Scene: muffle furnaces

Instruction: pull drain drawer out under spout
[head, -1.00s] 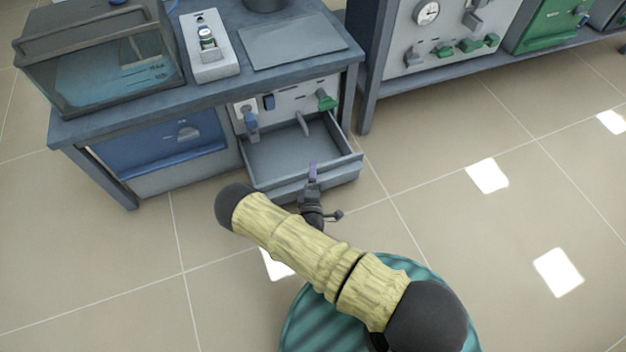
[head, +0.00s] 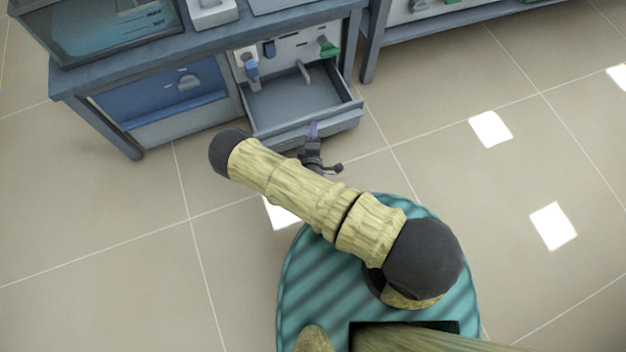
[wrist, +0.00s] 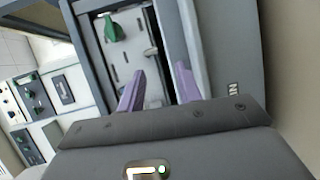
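The drain drawer (head: 275,110) is a grey, empty tray standing well out from the cabinet's right-hand bay in the head view. The grey spout (head: 303,72) projects from the white panel above its back part. My gripper (head: 313,128) is at the drawer's front wall, near its top edge. In the wrist view, the two purple fingers of my gripper (wrist: 158,78) are apart, with the drawer's inside showing between them. No held thing shows. The labelled drawer front (wrist: 235,55) lies right of the fingers. Whether a finger touches it, I cannot tell.
Blue and green knobs (head: 328,46) sit on the panel (head: 290,48) above the drawer. A blue door (head: 165,95) is left of the drawer. A glass-sided tank (head: 110,30) stands on the bench top. The tiled floor (head: 430,150) to the right is clear.

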